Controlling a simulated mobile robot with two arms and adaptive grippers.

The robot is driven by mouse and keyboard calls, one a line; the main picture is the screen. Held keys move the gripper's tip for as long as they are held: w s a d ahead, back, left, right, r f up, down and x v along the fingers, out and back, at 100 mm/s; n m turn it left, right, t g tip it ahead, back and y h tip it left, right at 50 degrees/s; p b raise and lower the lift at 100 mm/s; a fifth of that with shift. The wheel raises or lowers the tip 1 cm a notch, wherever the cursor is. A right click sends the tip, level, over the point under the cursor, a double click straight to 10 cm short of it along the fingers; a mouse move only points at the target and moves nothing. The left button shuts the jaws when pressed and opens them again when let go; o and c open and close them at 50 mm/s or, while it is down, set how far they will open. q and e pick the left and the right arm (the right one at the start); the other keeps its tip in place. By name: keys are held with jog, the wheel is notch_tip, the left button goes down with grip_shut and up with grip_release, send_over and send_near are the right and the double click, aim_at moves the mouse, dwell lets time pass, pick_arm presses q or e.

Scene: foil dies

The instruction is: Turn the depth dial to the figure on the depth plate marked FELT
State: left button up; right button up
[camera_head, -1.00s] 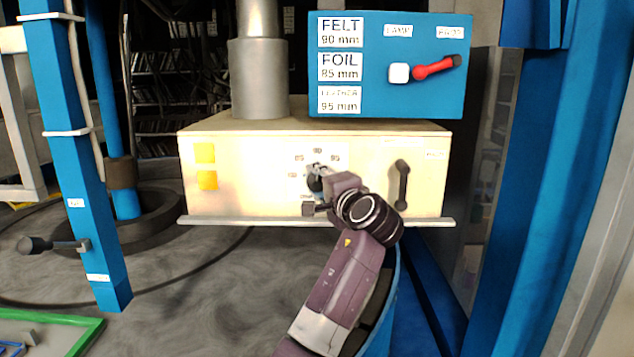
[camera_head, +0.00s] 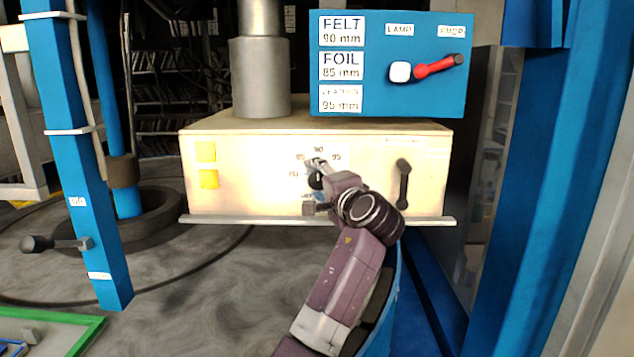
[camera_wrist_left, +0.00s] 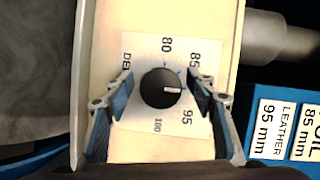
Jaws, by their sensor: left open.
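The black depth dial (camera_wrist_left: 160,88) sits on a white scale plate on the cream box front. Its white pointer line points right in the wrist view, between the printed 85 and 95; a finger covers the figure there. In the head view, 90 is printed at the top of the scale, between 85 and 95. My left gripper (camera_head: 316,172) is at the dial. In the wrist view its open fingers (camera_wrist_left: 163,92) stand on both sides of the dial, with gaps visible. The depth plate's FELT label (camera_head: 341,31) reads 90 mm. My right gripper is out of view.
A dark handle (camera_head: 403,185) is right of the dial on the box front. A grey ledge (camera_head: 230,219) runs below.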

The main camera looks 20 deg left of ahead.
pick_arm(q)
jog(key=v, duration=0.7)
jog(key=shift+s+d, duration=0.15)
jog(key=shift+s, duration=0.05)
